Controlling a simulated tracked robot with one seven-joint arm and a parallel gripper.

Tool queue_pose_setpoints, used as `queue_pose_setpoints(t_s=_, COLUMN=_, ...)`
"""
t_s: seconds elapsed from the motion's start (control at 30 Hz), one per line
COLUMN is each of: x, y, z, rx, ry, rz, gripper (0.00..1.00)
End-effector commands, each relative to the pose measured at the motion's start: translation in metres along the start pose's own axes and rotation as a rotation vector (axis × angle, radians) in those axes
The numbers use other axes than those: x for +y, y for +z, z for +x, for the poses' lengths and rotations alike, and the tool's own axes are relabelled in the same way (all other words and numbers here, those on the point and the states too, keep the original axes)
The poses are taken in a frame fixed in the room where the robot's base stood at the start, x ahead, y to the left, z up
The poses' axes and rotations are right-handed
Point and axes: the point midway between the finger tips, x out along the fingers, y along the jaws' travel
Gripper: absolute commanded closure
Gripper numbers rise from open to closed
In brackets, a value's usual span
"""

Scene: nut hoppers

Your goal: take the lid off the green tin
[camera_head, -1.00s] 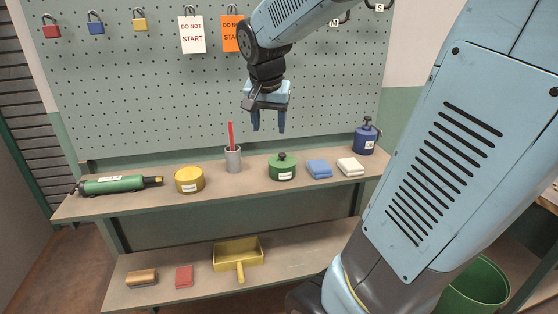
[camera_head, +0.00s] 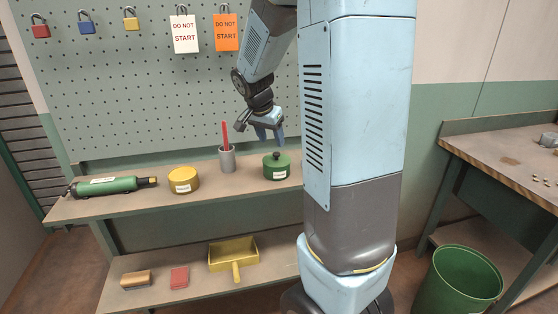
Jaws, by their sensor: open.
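The green tin (camera_head: 276,168) stands upright on the upper shelf, right of the grey cup. Its lid (camera_head: 276,157) is on, with a dark round knob on top and a pale label on the tin's front. My gripper (camera_head: 269,138) is open and empty, fingers pointing down, a little above the lid's knob. It appears apart from the knob. My arm hides the right part of the shelf.
On the upper shelf (camera_head: 130,204), a grey cup (camera_head: 227,160) with a red stick stands close left of the tin. A yellow tin (camera_head: 184,180) and a green cylinder (camera_head: 105,186) are further left. A yellow dustpan (camera_head: 234,254) lies below. A green bin (camera_head: 459,285) stands right.

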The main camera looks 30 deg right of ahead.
Motion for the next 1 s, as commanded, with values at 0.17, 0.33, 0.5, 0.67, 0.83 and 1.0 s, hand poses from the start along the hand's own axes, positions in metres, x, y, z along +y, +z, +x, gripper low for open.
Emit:
queue_pose_setpoints(t_s=0.17, x=0.001, y=0.0, z=0.014, rx=0.0, ry=0.001, rz=0.001, gripper=0.45)
queue_pose_setpoints(t_s=0.33, x=0.002, y=0.0, z=0.025, rx=-0.002, ry=0.002, rz=0.001, gripper=0.45)
queue_pose_setpoints(t_s=0.5, x=0.003, y=-0.001, z=0.05, rx=-0.002, ry=0.004, rz=0.001, gripper=0.45)
queue_pose_setpoints(t_s=0.67, x=0.002, y=-0.001, z=0.064, rx=-0.001, ry=0.001, rz=0.001, gripper=0.45)
queue_pose_setpoints(t_s=0.83, x=0.002, y=-0.001, z=0.067, rx=0.0, ry=0.0, rz=0.001, gripper=0.45)
queue_pose_setpoints(t_s=1.0, x=0.002, y=-0.001, z=0.067, rx=0.0, ry=0.0, rz=0.001, gripper=0.49)
